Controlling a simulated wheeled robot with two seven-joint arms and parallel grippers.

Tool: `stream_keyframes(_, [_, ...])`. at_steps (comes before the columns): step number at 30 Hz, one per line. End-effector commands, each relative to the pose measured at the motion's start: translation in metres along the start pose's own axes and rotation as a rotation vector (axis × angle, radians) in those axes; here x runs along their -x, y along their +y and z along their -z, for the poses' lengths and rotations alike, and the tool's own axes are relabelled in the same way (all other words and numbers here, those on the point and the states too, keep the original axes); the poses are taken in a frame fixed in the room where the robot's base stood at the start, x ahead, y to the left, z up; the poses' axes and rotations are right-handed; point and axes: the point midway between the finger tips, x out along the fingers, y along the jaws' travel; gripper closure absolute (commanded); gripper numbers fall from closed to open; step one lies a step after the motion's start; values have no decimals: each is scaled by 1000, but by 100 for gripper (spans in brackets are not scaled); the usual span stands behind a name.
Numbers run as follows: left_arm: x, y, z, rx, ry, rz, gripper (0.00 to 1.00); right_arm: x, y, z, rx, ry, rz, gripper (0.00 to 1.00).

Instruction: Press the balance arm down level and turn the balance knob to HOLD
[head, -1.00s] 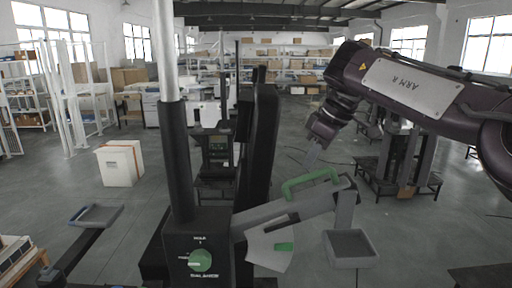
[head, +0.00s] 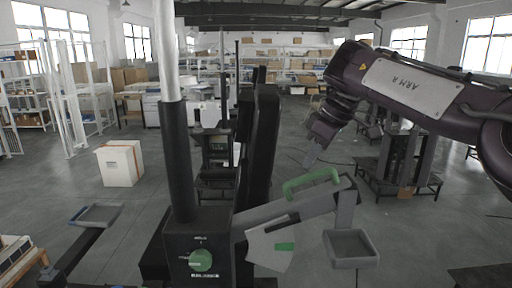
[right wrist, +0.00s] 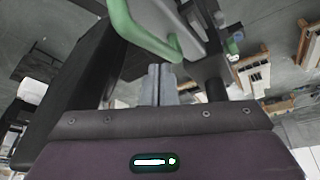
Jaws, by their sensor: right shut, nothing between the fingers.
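The grey balance arm (head: 315,203) slopes up to the right from the black column box, with a green handle (head: 311,183) on top. A grey tray (head: 351,262) hangs at its outer end. A pale plate with a green mark (head: 285,246) sits below the arm. The green balance knob (head: 201,261) is on the box front, under a HOLD label; its pale pointer seems to face left, not up at HOLD. My right gripper (head: 311,160) is shut and empty, above the handle and apart from it. The right wrist view shows its closed fingers (right wrist: 158,84) beside the green handle (right wrist: 146,35). My left gripper is out of view.
The black column (head: 262,145) and a pole (head: 178,150) rise left of the balance arm. A dark lever with a blue-edged tray (head: 96,216) is at lower left. A white box (head: 119,164) stands on the floor. Other column stations are behind.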

Motion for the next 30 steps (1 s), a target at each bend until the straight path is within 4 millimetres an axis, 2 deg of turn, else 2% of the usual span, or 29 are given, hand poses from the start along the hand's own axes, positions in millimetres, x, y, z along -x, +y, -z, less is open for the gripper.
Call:
stream_keyframes(20, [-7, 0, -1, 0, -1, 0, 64, -14, 0, -6, 0, 0, 0, 100])
stream_keyframes(30, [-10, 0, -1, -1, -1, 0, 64, -24, 4, -19, -2, -2, 2, 100])
